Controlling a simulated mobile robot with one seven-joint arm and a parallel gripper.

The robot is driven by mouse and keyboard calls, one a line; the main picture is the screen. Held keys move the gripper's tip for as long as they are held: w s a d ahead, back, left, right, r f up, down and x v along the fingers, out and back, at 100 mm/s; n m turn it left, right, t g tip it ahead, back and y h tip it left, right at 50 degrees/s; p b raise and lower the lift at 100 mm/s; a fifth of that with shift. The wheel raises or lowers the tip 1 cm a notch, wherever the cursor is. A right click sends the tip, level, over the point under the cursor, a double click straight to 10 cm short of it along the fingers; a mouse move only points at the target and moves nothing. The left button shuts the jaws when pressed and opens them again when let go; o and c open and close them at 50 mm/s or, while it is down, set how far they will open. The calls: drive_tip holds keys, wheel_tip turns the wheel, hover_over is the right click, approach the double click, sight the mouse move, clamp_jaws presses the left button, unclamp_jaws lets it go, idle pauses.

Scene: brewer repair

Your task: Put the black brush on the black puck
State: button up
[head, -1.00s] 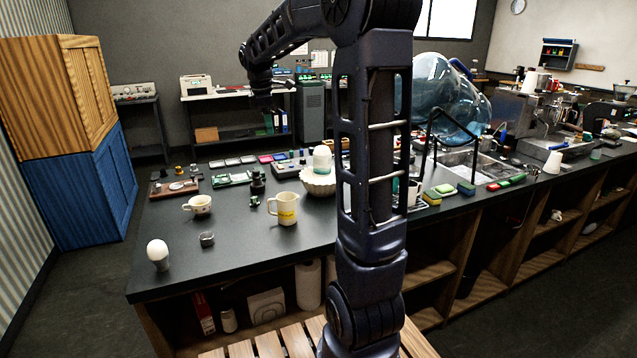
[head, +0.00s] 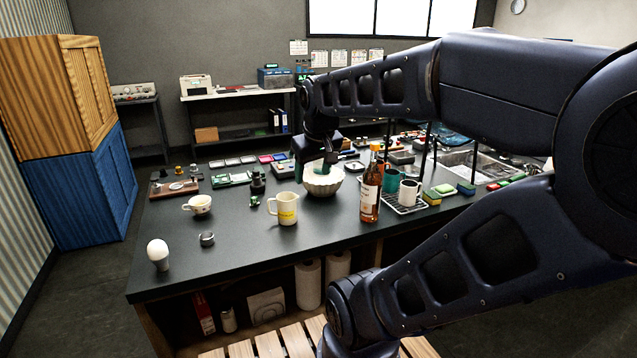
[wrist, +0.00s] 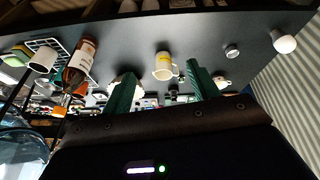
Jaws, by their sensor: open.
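I cannot make out the black brush or the black puck for certain. A small dark upright object (head: 257,183) stands on the counter behind the cream jug, and a smaller dark green piece (head: 254,201) lies in front of it; I cannot tell whether either is one of them. My gripper (head: 325,163) is over the white bowl (head: 322,184) in the head view, pointing down toward the counter side. In the wrist view its two green fingers (wrist: 160,72) stand wide apart with nothing held between them.
On the dark counter (head: 240,240) stand a cream jug (head: 285,208), a cup (head: 198,204), a metal ring (head: 206,239), a white bulb (head: 158,254) and a tall amber bottle (head: 371,190). A rack (head: 408,208) holds mugs to the right. The counter's front left is mostly clear.

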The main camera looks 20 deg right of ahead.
drive_tip(key=s+f+m, duration=0.1)
drive_tip(key=s+f, duration=0.1)
drive_tip(key=s, duration=0.1)
drive_tip(key=shift+d+m, duration=0.1)
drive_tip(key=shift+m, duration=0.3)
